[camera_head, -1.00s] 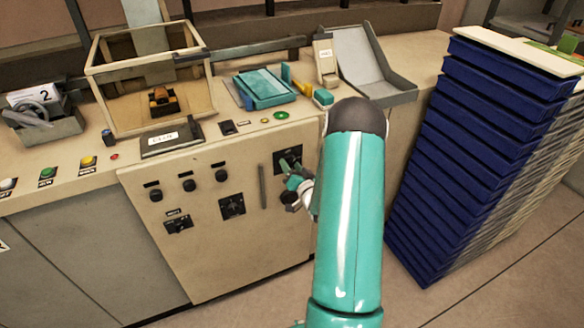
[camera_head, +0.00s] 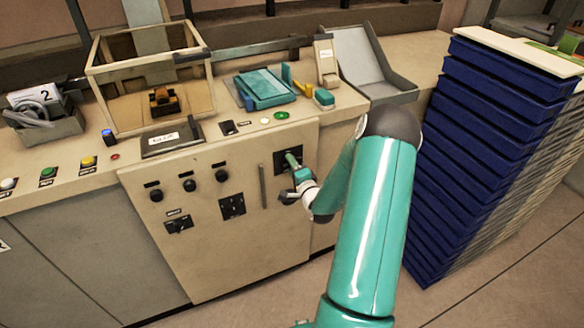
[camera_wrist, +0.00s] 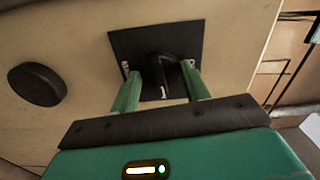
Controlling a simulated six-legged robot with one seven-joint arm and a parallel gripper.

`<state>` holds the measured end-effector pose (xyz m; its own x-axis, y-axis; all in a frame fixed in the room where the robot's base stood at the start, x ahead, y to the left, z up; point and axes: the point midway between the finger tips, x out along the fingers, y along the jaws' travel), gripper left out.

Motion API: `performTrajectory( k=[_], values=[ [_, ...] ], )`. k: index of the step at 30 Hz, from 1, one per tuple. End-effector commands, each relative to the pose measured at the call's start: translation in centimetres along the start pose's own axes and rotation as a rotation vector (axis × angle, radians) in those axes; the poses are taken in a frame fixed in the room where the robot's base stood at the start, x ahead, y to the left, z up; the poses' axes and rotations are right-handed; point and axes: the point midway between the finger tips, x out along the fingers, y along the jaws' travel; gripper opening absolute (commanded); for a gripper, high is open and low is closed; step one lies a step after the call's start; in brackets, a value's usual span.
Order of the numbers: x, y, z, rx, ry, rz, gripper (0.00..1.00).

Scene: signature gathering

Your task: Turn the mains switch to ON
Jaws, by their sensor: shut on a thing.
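The mains switch is a black rotary knob (camera_wrist: 158,70) on a square black plate (camera_wrist: 128,45) on the beige cabinet front. In the head view its plate (camera_head: 281,158) shows at the cabinet's upper right. A short white mark is on the knob's lower part in the wrist view, and small pale labels sit at the plate's sides, too small to read. My gripper (camera_wrist: 158,82) is shut on the knob, with one green finger on each side. In the head view my gripper (camera_head: 293,163) reaches the plate from the lower right.
A round black knob (camera_wrist: 37,84) sits beside the switch plate. A vertical handle (camera_head: 262,186) and several other knobs are on the cabinet front. A tall stack of blue trays (camera_head: 470,150) stands right of my arm. Floor is clear in front.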

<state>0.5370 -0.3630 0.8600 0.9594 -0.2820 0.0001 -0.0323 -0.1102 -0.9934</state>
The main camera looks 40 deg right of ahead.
Motion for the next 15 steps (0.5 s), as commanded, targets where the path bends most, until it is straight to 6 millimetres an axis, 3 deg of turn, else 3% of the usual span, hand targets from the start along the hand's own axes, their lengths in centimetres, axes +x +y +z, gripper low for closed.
performTrajectory(
  k=[15],
  values=[
    [0.02,-0.07,-0.03,0.132,0.0,-0.001,0.23]
  ],
)
